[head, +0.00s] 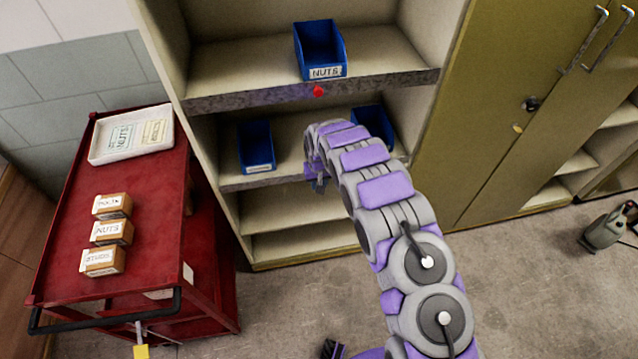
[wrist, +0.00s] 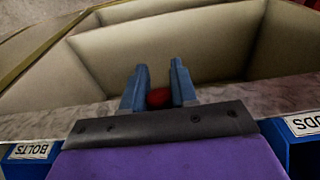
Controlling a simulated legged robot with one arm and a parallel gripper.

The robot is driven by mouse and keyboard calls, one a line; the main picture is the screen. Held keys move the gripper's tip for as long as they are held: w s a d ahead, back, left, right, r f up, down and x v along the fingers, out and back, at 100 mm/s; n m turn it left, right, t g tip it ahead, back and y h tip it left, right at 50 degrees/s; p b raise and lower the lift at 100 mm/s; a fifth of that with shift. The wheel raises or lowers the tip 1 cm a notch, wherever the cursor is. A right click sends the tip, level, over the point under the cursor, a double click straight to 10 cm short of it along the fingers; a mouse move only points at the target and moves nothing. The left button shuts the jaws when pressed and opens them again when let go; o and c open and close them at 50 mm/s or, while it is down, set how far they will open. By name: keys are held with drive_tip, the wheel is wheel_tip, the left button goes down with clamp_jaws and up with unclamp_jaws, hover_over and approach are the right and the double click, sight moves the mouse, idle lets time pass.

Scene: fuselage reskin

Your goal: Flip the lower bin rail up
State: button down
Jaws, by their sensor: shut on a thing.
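The lower bin rail (head: 247,183) runs as a grey strip along the front edge of the lower bin shelf. In the wrist view the rail (wrist: 60,125) crosses below the jaws, with a red knob (wrist: 158,97) between the fingers. My gripper (wrist: 157,85) is shut on this knob. In the head view my gripper (head: 318,183) is at the middle of the lower rail. My arm hides the rail's right part and the knob there.
Blue bins stand at left (head: 255,147) and right (head: 373,128) on the lower shelf. Above, a NUTS bin (head: 320,50) stands behind an upper rail (head: 270,94) with a red knob (head: 318,91). A red cart (head: 150,225) stands left, a green cabinet (head: 490,110) right.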

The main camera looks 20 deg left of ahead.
drive_tip(key=shift+w+a+r+g+h, duration=0.1)
drive_tip(key=shift+g+h, duration=0.2)
drive_tip(key=shift+g, duration=0.2)
drive_tip(key=shift+w+a+r+g+h, duration=0.1)
drive_tip(key=shift+g+h, duration=0.2)
drive_tip(key=shift+g, duration=0.2)
drive_tip(key=shift+r, duration=0.15)
idle(0.4)
drive_tip(key=c, duration=0.9)
unclamp_jaws()
drive_tip(key=shift+c, duration=0.2)
wheel_tip(320, 180, up, 3)
drive_tip(key=shift+w+r+p, duration=0.1)
drive_tip(key=shift+p, duration=0.5)
drive_tip(key=shift+r, duration=0.1)
drive_tip(key=s+d+p, duration=0.1)
drive_tip(key=s+d, duration=0.3)
drive_tip(key=s, duration=0.3)
drive_tip(key=s+d+r+p, duration=0.1)
drive_tip(key=s+d+p, duration=0.1)
drive_tip(key=s+d, duration=0.2)
drive_tip(key=shift+s+d, duration=0.15)
drive_tip(key=shift+s, duration=1.25)
drive_tip(key=shift+r, duration=0.1)
